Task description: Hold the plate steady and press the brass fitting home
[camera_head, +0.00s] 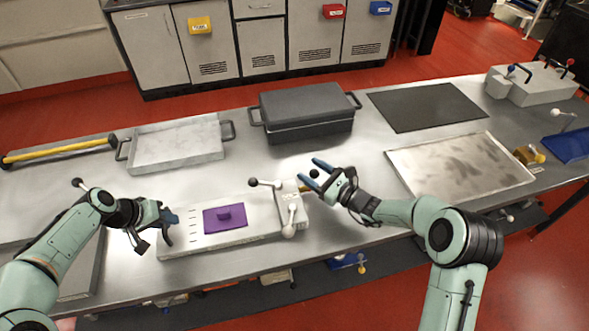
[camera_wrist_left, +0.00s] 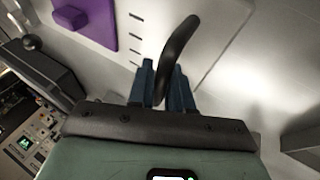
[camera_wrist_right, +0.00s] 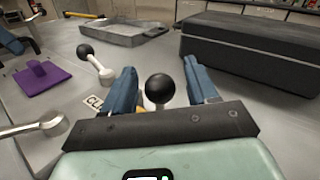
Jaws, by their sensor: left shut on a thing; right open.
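The long pale grey plate (camera_head: 183,240) lies near the table's front edge, with a dark curved handle (camera_wrist_left: 181,42) at its left end. My left gripper (camera_wrist_left: 160,72) is shut on that handle; it also shows in the head view (camera_head: 168,222). The brass fitting (camera_head: 304,188) is a small piece at the plate's right end block, mostly hidden by my right gripper. A black ball knob (camera_wrist_right: 160,88) shows in front of it. My right gripper (camera_wrist_right: 165,78) is open, with its fingers on either side of the knob. I cannot tell whether they touch it.
A purple pad (camera_head: 224,218) sits on the plate. Levers with ball ends (camera_head: 289,232) stand on the end block (camera_head: 292,208). Behind are a grey tray (camera_head: 178,147), a dark lidded box (camera_head: 305,110) and a black mat (camera_head: 427,107). A stained metal sheet (camera_head: 460,168) lies right.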

